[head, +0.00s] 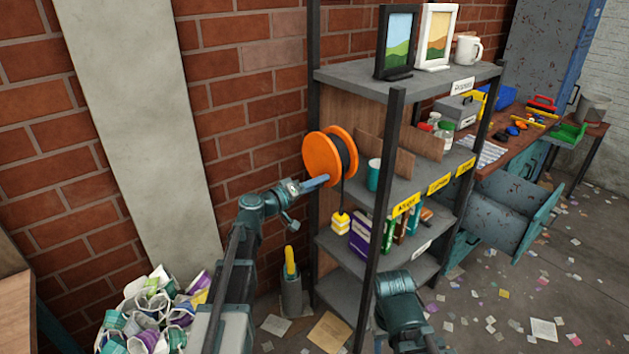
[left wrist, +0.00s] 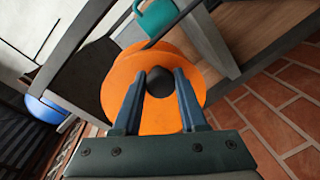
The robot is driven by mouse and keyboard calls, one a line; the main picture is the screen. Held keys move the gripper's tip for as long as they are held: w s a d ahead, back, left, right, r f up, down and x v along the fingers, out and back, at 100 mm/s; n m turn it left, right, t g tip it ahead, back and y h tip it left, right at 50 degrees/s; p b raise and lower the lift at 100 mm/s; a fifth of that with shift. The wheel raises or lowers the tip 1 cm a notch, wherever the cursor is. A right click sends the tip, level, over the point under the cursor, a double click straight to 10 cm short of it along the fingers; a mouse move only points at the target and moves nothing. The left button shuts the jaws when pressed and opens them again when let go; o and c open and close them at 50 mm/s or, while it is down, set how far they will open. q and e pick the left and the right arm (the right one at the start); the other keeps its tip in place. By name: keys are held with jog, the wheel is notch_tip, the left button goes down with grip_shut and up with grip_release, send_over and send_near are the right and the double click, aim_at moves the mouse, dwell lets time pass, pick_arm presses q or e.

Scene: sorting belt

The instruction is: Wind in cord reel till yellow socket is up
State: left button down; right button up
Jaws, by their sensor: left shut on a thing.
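The cord reel (head: 322,157) has an orange disc and dark cord wound behind it. It is mounted at the left side of the shelf. A black cord runs down from it to the yellow socket (head: 340,224), which hangs well below the reel, near a purple box. My left gripper (head: 326,179) is at the lower front of the orange disc. In the left wrist view its fingers (left wrist: 167,76) are shut on a dark round knob (left wrist: 159,84) on the reel's face (left wrist: 125,75). My right arm shows at the bottom, but its gripper is not visible.
The shelf (head: 420,85) carries picture frames, a white mug (head: 467,50), a teal mug (head: 374,174) and books. Its dark front post (head: 381,200) stands right of the reel. A brick wall is behind. A pile of cups (head: 155,312) lies lower left.

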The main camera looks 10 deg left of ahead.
aim_at(332, 173)
pick_arm(q)
jog(key=n, duration=0.1)
jog(key=r+n+p, duration=0.1)
jog(key=n, duration=0.1)
jog(key=shift+s+d+r+p, duration=0.3)
jog(key=shift+d+r+p, duration=0.05)
jog(key=shift+d+r, duration=0.05)
jog(key=shift+s+d+r+n+g+h+p, duration=0.15)
jog(key=shift+r+n+p, duration=0.2)
jog(key=shift+n, duration=0.45)
jog(key=shift+d+r+n+g+h+p, duration=0.15)
jog(key=shift+r+n+p, duration=0.2)
jog(key=shift+n, duration=0.45)
jog(key=shift+a, duration=0.1)
jog(key=c, duration=0.5)
grip_release()
jog(key=p+v, duration=0.1)
jog(key=v, duration=1.3)
